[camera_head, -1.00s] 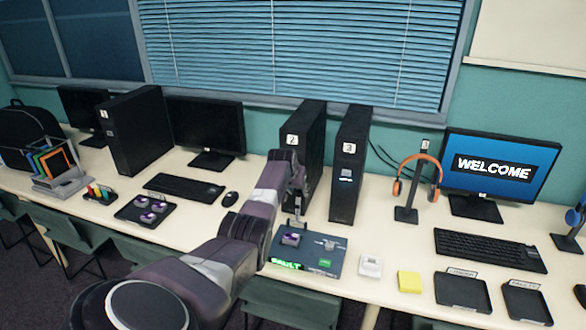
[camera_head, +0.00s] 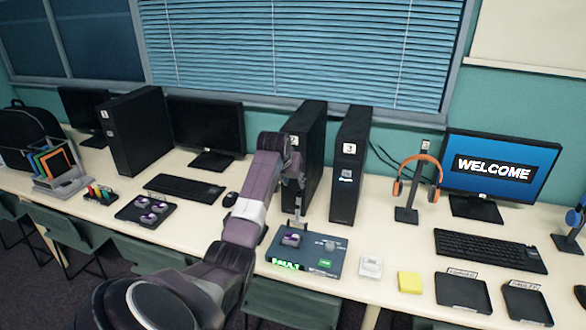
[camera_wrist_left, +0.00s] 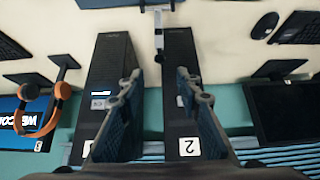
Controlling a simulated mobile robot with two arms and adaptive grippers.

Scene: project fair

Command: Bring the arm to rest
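My left arm reaches in from the bottom left in the head view. My left gripper (camera_head: 298,214) points down just above the back edge of a dark test panel (camera_head: 335,264), in front of the tower labelled 2 (camera_head: 312,140). In the left wrist view my left gripper (camera_wrist_left: 158,80) has its two fingers well apart. Nothing is held between them. The panel carries a purple-topped block (camera_head: 291,239), a lit green "FAULT" sign and a green button. My right gripper is in neither view.
The tower labelled 3 (camera_head: 348,185) stands right of tower 2. A headphone stand (camera_head: 406,214), a white box (camera_head: 370,267), a yellow block (camera_head: 410,282) and two black trays (camera_head: 463,292) are further right. A mouse (camera_head: 230,199) and keyboard (camera_head: 185,188) lie left.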

